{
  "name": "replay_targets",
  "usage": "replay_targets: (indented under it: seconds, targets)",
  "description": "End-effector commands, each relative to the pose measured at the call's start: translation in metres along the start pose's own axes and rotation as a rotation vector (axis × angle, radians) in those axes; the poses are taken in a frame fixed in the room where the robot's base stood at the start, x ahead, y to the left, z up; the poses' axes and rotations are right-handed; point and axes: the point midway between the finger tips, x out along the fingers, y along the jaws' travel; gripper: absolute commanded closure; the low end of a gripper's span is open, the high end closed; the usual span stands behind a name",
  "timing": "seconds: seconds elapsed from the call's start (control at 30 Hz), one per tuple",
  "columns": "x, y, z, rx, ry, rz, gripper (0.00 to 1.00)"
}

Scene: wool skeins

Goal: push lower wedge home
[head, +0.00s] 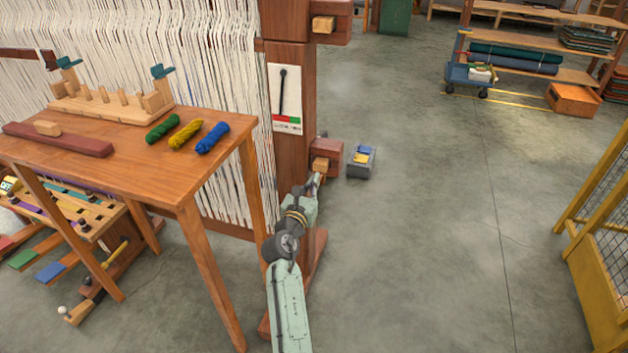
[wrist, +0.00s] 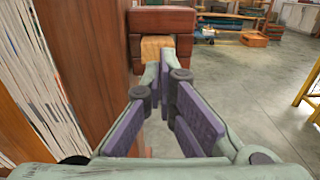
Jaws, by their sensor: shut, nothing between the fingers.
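The lower wedge (head: 320,164) is a pale wooden block in a dark red beam end (head: 331,150) low on the loom's upright post (head: 291,150). In the wrist view the wedge (wrist: 155,45) sits under the beam end (wrist: 160,20), straight ahead of the fingertips, which cover its lower part. My gripper (head: 317,179) is at the wedge's near face in the head view. In the wrist view my gripper (wrist: 161,68) has its purple-padded fingers together at the tips, with nothing between them. I cannot tell whether the tips touch the wedge.
An upper wedge (head: 323,24) sits higher on the post. A wooden table (head: 200,174) with wool skeins (head: 185,134) stands left of my arm. A small grey box (head: 361,162) is on the floor right of the beam end. The floor further right is clear up to a yellow cage (head: 598,270).

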Motion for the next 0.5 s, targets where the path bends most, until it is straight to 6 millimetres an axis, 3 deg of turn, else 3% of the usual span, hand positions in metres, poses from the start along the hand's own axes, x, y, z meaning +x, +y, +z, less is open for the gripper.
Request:
replay_targets:
  seconds: [0.03,0.2,0.5]
  targets:
    - [-0.017,0.001,-0.003,0.000,-0.001,0.004,1.00]
    - [-0.056,0.001,-0.003,0.000,-0.001,0.003,1.00]
    - [-0.093,0.000,-0.001,0.000,-0.001,0.001,1.00]
